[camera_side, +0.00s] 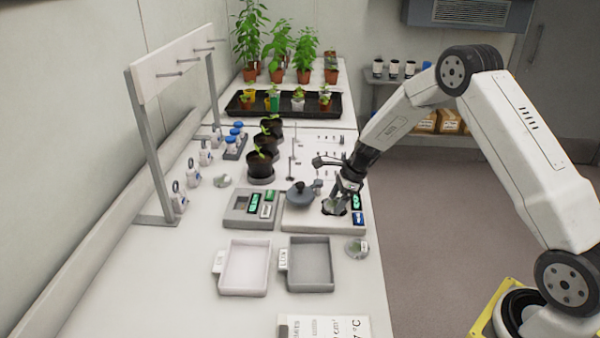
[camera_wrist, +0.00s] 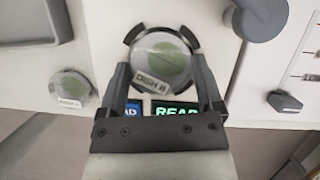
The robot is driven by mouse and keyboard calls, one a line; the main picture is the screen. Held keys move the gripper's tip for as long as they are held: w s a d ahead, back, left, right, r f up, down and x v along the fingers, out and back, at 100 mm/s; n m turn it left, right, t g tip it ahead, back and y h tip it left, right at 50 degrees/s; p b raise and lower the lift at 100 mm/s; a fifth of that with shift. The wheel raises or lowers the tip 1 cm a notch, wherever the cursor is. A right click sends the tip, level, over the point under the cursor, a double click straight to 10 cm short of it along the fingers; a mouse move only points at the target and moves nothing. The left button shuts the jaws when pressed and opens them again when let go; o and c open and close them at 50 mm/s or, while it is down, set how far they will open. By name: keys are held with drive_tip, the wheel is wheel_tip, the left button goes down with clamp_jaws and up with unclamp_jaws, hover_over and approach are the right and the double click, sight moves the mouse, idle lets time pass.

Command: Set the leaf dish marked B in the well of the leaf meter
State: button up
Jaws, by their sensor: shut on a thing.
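The leaf dish marked B (camera_wrist: 160,62) is a round clear dish with a green leaf and a "DISH B" label. My gripper (camera_wrist: 161,72) is shut on it, one finger at each side. The dish lies within the dark notched ring of the leaf meter's well (camera_wrist: 131,35); whether it rests fully on the bottom is unclear. The leaf meter (camera_side: 296,222) is a pale box with a green display reading "READ" (camera_wrist: 176,112), partly hidden by my gripper. In the side view my gripper (camera_side: 335,206) is low over the meter's right part and mostly hides the dish.
Another leaf dish (camera_side: 357,247) lies at the bench's right edge, also in the wrist view (camera_wrist: 72,87). One more dish (camera_side: 222,181) lies left. A grey lidded part (camera_side: 302,195) stands beside my gripper. A second instrument (camera_side: 240,222) and two trays (camera_side: 245,291) (camera_side: 311,286) are close by.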

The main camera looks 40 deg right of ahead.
idle(0.3)
drive_tip(key=o, duration=1.1)
drive_tip(key=shift+r, duration=0.1)
drive_tip(key=shift+v, duration=3.85)
drive_tip(key=s+a+r+n+h, duration=0.1)
drive_tip(key=s+a+n, duration=0.3)
drive_tip(key=s+n, duration=0.3)
drive_tip(key=s+a+r+n+h, duration=0.1)
drive_tip(key=s+a+n, duration=0.3)
drive_tip(key=s+n, duration=0.3)
drive_tip(key=s+a+r+n+h, duration=0.1)
drive_tip(key=s+a+r+n, duration=0.1)
drive_tip(key=s+a+n, duration=0.2)
drive_tip(key=shift+s+a+n+h, duration=0.1)
drive_tip(key=shift+s+n, duration=0.45)
drive_tip(key=shift+n, duration=0.6)
drive_tip(key=shift+s+a+n+h, duration=0.1)
drive_tip(key=shift+s+n, duration=0.5)
drive_tip(key=shift+n, duration=0.6)
drive_tip(key=shift+s+a+n+h, duration=0.1)
drive_tip(key=shift+s+n, duration=0.45)
drive_tip(key=shift+n, duration=0.6)
